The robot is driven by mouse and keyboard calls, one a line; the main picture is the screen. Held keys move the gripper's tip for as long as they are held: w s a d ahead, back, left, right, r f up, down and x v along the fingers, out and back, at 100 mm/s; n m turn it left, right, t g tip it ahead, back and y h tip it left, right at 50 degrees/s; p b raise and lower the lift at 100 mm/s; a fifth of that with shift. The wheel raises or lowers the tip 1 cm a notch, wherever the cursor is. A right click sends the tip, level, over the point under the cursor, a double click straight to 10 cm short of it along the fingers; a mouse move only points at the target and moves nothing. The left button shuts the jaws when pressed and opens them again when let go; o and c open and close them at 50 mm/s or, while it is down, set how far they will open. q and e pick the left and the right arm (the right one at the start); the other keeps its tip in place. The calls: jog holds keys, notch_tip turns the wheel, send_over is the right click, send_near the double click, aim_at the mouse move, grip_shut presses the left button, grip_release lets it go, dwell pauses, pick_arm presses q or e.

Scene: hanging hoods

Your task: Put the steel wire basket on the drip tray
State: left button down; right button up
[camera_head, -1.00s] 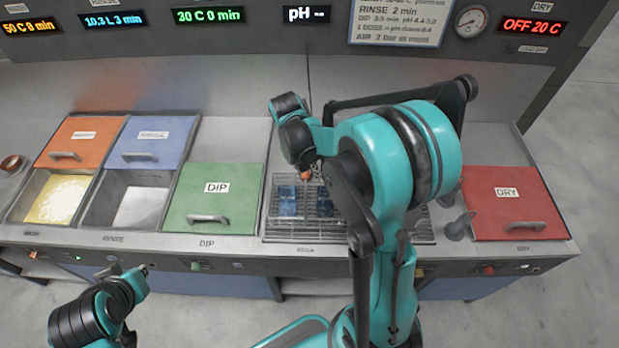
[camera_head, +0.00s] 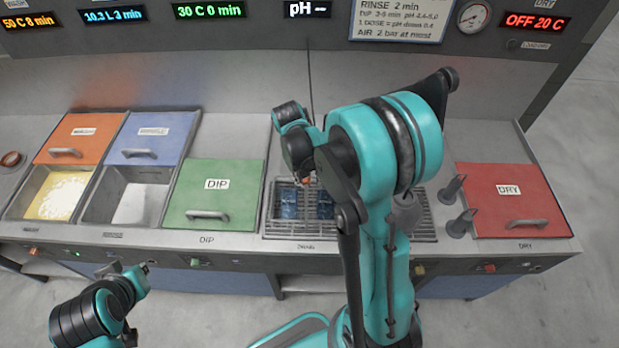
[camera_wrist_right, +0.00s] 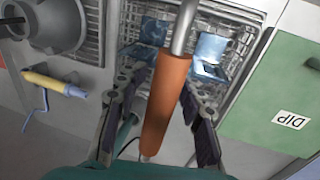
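The steel wire basket (camera_head: 284,212) sits over the left part of the drip tray (camera_head: 424,232), with blue pieces (camera_head: 290,203) inside; it also shows in the right wrist view (camera_wrist_right: 222,25). Its orange handle (camera_wrist_right: 166,105) on a steel rod stands between the fingers of my right gripper (camera_wrist_right: 160,88). The fingers are spread, with a gap visible at the left of the handle. In the head view my right gripper (camera_head: 307,181) is over the basket, partly hidden by my arm. My left gripper (camera_head: 128,270) is low at the left, away from the basket; its fingers are unclear.
The green DIP lid (camera_head: 214,197) lies left of the basket and the red DRY lid (camera_head: 511,200) at the right. Grey nozzles (camera_head: 460,222) stand beside the red lid. Open rinse (camera_head: 140,205) and yellow (camera_head: 58,197) basins are at the left.

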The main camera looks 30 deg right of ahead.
jog(key=shift+r, duration=0.1)
notch_tip(320, 180, up, 12)
jog(key=w+a+p, duration=0.1)
jog(key=a+p, duration=0.1)
jog(key=s+a+r+n+t+y, duration=0.1)
jog(key=s+a+r+n+t, duration=0.2)
jog(key=s+a+n+t, duration=0.3)
jog(key=shift+s+a+t+y, duration=0.4)
jog(key=shift+s+a+t, duration=0.85)
jog(key=shift+s, duration=1.6)
jog(key=shift+r, duration=0.1)
notch_tip(320, 180, down, 16)
jog(key=b, duration=1.6)
